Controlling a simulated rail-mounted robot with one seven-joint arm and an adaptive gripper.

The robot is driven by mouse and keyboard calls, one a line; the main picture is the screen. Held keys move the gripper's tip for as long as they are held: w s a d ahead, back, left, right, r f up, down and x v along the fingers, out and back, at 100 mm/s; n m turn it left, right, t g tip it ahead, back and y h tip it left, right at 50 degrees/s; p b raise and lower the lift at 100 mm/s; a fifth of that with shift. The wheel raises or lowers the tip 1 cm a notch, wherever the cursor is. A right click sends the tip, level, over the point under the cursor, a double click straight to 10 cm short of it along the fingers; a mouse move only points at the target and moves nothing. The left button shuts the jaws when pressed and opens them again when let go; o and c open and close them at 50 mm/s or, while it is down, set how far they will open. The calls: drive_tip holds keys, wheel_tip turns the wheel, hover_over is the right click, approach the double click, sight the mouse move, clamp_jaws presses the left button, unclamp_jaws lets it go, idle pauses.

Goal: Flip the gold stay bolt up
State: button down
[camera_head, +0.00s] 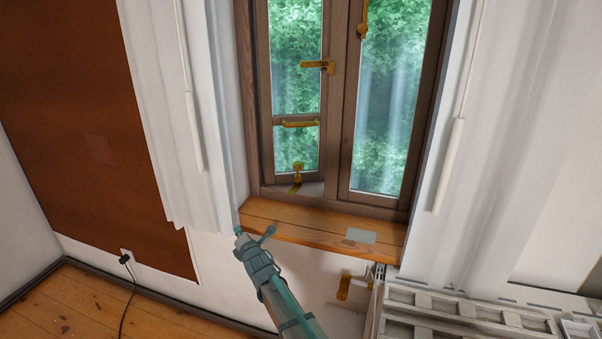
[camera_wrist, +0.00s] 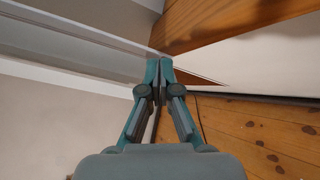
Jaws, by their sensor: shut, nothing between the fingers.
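The window's left sash carries several gold fittings in the head view. A small upright gold fitting (camera_head: 298,172) at its bottom rail, with a short tongue towards the sill, looks like the stay bolt; I cannot tell its exact position. A gold bar (camera_head: 300,124) lies level across the middle rail, and a gold handle (camera_head: 318,66) sits on the sash's right side. My gripper (camera_wrist: 160,68) is shut and empty in the wrist view. In the head view it is low, left of the wooden sill's front edge, apart from the gold fittings. The wrist view shows no gold fitting.
The wooden sill (camera_head: 315,228) has a pale flat piece (camera_head: 361,236) on it. A white curtain (camera_head: 185,125) hangs left of the window. A radiator (camera_head: 470,311) stands at lower right, with a gold fitting (camera_head: 343,287) beside it. A cable (camera_head: 131,290) hangs at left.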

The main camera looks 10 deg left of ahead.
drive_tip(key=w+d+r, duration=0.1)
drive_tip(key=w+d, duration=0.1)
drive_tip(key=d, duration=0.1)
drive_tip(key=w+d+r+n+t, duration=0.1)
drive_tip(key=w+d+r, duration=0.1)
drive_tip(key=w+d, duration=0.1)
drive_tip(key=w+d+r+t, duration=0.1)
drive_tip(key=w+d, duration=0.1)
drive_tip(key=d, duration=0.1)
drive_tip(key=shift+w+r+n, duration=0.3)
drive_tip(key=shift+r+n, duration=0.05)
drive_tip(key=shift+n, duration=0.05)
drive_tip(key=w+d+r+n+t, duration=0.1)
drive_tip(key=d, duration=0.3)
drive_tip(key=w+d+n, duration=0.1)
drive_tip(key=w+d, duration=0.1)
drive_tip(key=d, duration=0.2)
drive_tip(key=w+d+r+n+t+p, duration=0.1)
drive_tip(key=w+d, duration=0.1)
drive_tip(key=d, duration=0.2)
drive_tip(key=shift+w+r+t+y, duration=0.25)
drive_tip(key=shift+r+t+y, duration=0.05)
drive_tip(key=shift+y, duration=0.1)
drive_tip(key=shift+w+d+r+n, duration=0.15)
drive_tip(key=shift+d+n, duration=0.15)
drive_tip(key=shift+d, duration=0.3)
drive_tip(key=shift+w, duration=0.1)
